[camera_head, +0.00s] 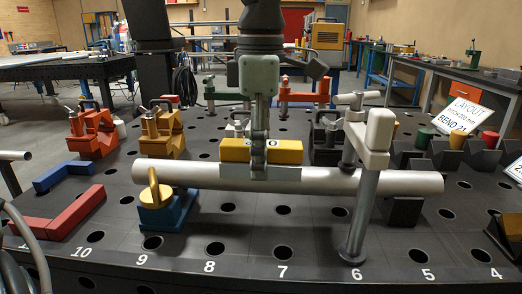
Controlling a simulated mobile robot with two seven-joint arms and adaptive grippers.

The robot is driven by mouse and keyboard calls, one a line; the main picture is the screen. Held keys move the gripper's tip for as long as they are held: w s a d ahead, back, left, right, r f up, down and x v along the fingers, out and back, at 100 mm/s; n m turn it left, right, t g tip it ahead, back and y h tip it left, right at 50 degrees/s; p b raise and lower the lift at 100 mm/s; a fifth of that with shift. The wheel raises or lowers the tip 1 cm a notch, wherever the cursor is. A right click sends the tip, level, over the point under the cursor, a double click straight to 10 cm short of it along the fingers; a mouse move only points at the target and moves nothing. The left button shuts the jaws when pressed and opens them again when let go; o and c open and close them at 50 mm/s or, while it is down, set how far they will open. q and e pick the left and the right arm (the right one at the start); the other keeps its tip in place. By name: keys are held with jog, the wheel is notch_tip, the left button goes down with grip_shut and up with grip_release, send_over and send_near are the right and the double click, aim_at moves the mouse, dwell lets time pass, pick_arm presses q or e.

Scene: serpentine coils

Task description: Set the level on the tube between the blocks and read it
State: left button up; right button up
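A grey metal tube (318,181) lies across the dark table, left to right. A blue block with a yellow round clamp piece (164,215) is at its left part, and a black block (403,211) is under its right part. The yellow level (233,149) is at the top of the tube, between these blocks. My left gripper (258,158) comes down from above and is shut on the middle of the level. One finger shows in front; the other is hidden. Whether the level touches the tube, and its reading, cannot be made out. My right gripper is not in view.
A tall grey clamp (364,190) stands at the tube's right part. Orange (92,133) and yellow (162,133) clamp blocks stand behind left. Blue (64,175) and red (62,213) angle pieces lie at left. Dark V-blocks stand at right. The front strip with numbered holes is mostly clear.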

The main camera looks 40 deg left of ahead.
pick_arm(q)
jog(key=shift+r, duration=0.15)
notch_tip(320, 180, up, 12)
dwell(0.6)
jog(key=shift+f, duration=0.2)
